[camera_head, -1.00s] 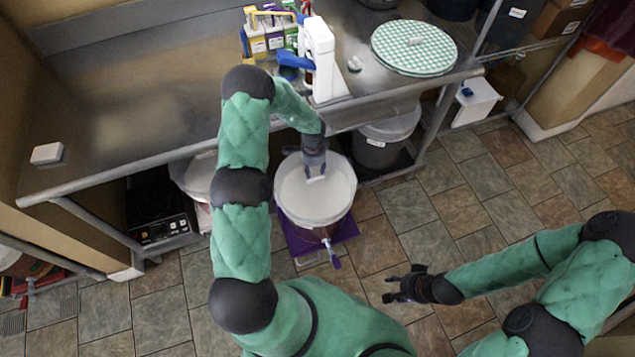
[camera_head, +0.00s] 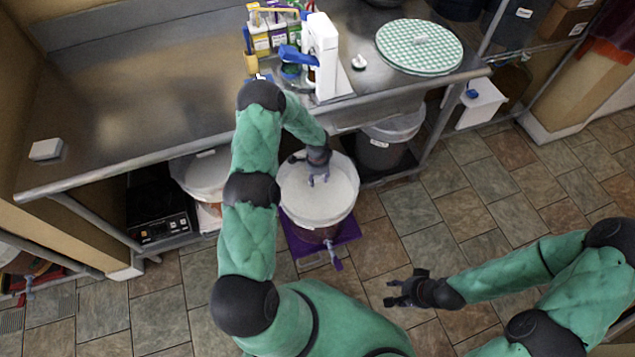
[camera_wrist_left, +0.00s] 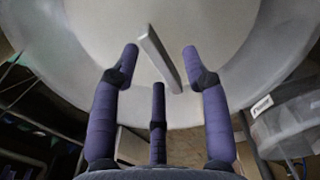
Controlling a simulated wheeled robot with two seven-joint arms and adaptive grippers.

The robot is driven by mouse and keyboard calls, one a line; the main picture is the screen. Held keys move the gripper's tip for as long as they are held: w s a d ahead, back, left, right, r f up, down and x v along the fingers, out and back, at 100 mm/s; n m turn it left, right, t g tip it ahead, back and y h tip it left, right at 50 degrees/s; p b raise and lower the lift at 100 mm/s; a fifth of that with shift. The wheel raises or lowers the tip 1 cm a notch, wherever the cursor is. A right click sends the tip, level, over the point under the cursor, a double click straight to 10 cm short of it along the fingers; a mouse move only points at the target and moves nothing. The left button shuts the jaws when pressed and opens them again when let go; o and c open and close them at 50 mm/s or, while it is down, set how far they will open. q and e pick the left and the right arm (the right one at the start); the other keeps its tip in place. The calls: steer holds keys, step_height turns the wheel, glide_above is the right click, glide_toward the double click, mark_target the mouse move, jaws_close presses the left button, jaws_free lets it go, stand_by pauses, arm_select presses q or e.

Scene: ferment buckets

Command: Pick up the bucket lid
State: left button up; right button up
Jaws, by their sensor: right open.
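A round white lid (camera_head: 330,200) with a raised bar handle sits on a bucket in the middle of the head view. In the left wrist view the lid (camera_wrist_left: 210,40) fills the top and the bar handle (camera_wrist_left: 160,58) slants between my fingers. My left gripper (camera_head: 318,180) is over the lid; its fingers (camera_wrist_left: 160,52) are spread, one on each side of the handle, with a visible gap. Whether the third finger touches the handle cannot be told. My right gripper (camera_head: 402,290) is open and empty above the tiled floor, right of the bucket.
The bucket stands on a purple base (camera_head: 340,232) with a spigot at the front. A steel counter (camera_head: 140,110) runs behind, carrying bottles, a white device (camera_head: 322,55) and a green checked round (camera_head: 420,47). A grey bin (camera_head: 380,150) stands under the counter.

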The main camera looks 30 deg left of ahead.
arm_select(q)
jaws_close()
steer(key=shift+r, duration=0.1)
